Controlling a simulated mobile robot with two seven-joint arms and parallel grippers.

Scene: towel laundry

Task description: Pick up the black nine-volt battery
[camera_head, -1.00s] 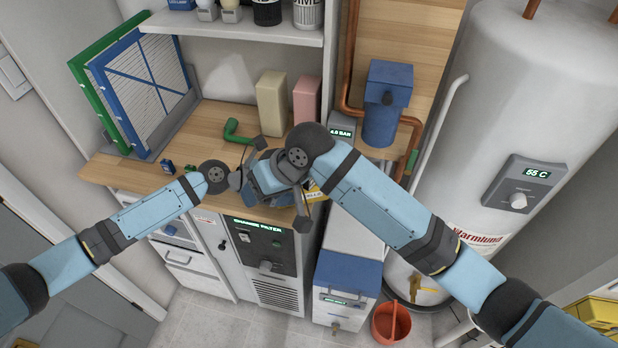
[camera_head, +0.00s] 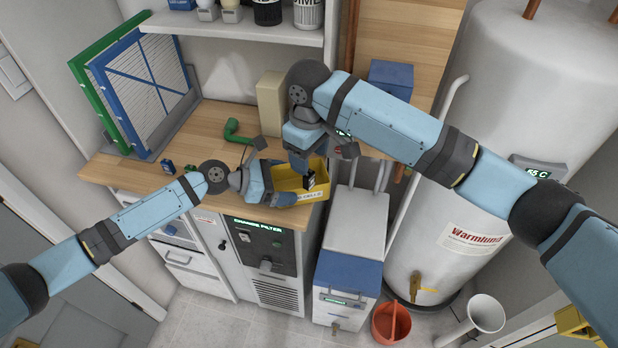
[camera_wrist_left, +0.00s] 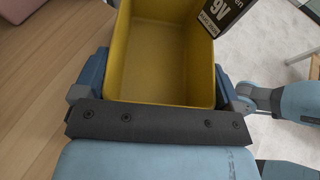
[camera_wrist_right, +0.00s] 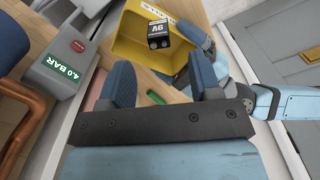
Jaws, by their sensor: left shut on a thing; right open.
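The black nine-volt battery (camera_head: 308,180) is at the yellow bin (camera_head: 312,193), just below my right gripper (camera_head: 306,163). In the right wrist view the battery (camera_wrist_right: 158,34) shows beyond the fingertips, in front of the bin's inside, with "9V" on it. In the left wrist view its label (camera_wrist_left: 218,14) overlaps the bin's upper right wall. I cannot tell whether it touches the bin. My right gripper is open, its fingers apart with nothing between them. My left gripper (camera_head: 268,187) is shut on the yellow bin, which sits between its fingers (camera_wrist_left: 158,95).
A green elbow pipe (camera_head: 238,132), two small blue items (camera_head: 168,167) and a beige box (camera_head: 271,103) stand on the wooden counter (camera_head: 215,120). Blue and green filter frames (camera_head: 140,80) lean at left. A grey pressure unit (camera_wrist_right: 62,68) and copper pipe are beside my right gripper.

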